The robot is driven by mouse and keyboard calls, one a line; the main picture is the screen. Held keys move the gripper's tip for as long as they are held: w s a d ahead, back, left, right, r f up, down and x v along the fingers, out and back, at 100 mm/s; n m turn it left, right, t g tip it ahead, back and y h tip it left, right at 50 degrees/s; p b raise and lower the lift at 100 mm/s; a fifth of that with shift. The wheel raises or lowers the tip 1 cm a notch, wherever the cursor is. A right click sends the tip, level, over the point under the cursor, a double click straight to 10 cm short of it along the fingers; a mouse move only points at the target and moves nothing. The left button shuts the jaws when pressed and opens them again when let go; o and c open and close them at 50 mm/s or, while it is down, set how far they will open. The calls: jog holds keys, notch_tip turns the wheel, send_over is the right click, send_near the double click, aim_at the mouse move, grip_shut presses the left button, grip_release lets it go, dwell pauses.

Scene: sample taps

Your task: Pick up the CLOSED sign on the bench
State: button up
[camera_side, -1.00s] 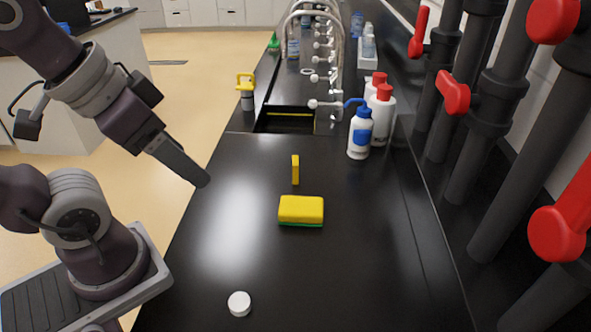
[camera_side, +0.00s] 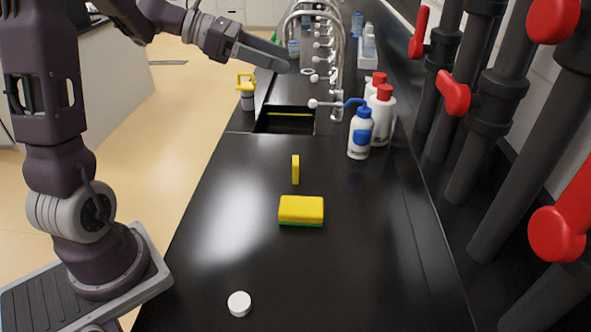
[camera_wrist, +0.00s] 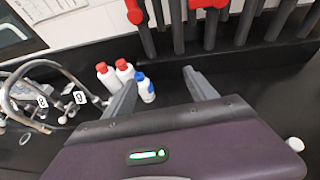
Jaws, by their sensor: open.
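A thin yellow upright piece (camera_side: 295,169) stands on the black bench behind the sponge, seen nearly edge-on in the side view. It may be the CLOSED sign, but no lettering is readable. It cannot be made out in the wrist view, where my gripper body covers much of the bench. My gripper (camera_side: 287,62) is high above the far part of the bench in the side view, well apart from the yellow piece. In the wrist view my gripper (camera_wrist: 159,82) has its two fingers spread with nothing held between them.
A yellow and green sponge (camera_side: 301,209) lies in front of the upright piece. A white cap (camera_side: 239,304) lies near the front. Bottles (camera_side: 360,134), a sink (camera_side: 288,122) and tall taps (camera_side: 338,70) stand beyond. Red-handled pipes (camera_side: 454,92) line the right.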

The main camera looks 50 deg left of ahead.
send_near(307, 179)
jog(key=shift+w+d+r, duration=0.3)
jog(key=shift+w+r, duration=0.15)
jog(key=shift+w, duration=0.1)
jog(key=shift+w+d+r, duration=0.35)
jog(key=shift+w+r, duration=0.15)
jog(key=x, duration=0.7)
jog(key=shift+d+f, duration=0.25)
jog(key=shift+f, duration=0.05)
jog(key=c, duration=1.4)
